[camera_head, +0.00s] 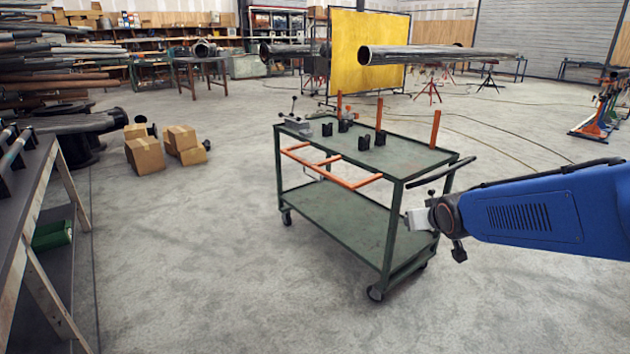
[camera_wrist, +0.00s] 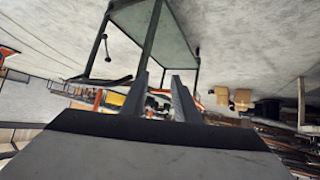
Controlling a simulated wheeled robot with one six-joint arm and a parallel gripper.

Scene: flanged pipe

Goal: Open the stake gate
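The stake gate (camera_head: 352,183) is an orange frame of one long bar and short cross bars on the near long side of the green cart (camera_head: 405,160). It juts outward from the top tray's edge, low rather than upright. Three orange stakes (camera_head: 379,113) stand upright along the far side. My gripper (camera_head: 418,218) is at the cart's right end, below top-tray height, apart from the gate. In the wrist view, my gripper's two fingers (camera_wrist: 160,88) are spread with nothing seen between them. The cart (camera_wrist: 160,22) shows beyond them, upside down.
Black V-shaped supports (camera_head: 364,142) and a small clamp (camera_head: 294,113) sit on the cart's top. A dark push handle (camera_head: 440,171) sticks out at the right end. A steel bench (camera_head: 25,190) stands left, boxes (camera_head: 145,155) behind it. Floor is clear before the cart.

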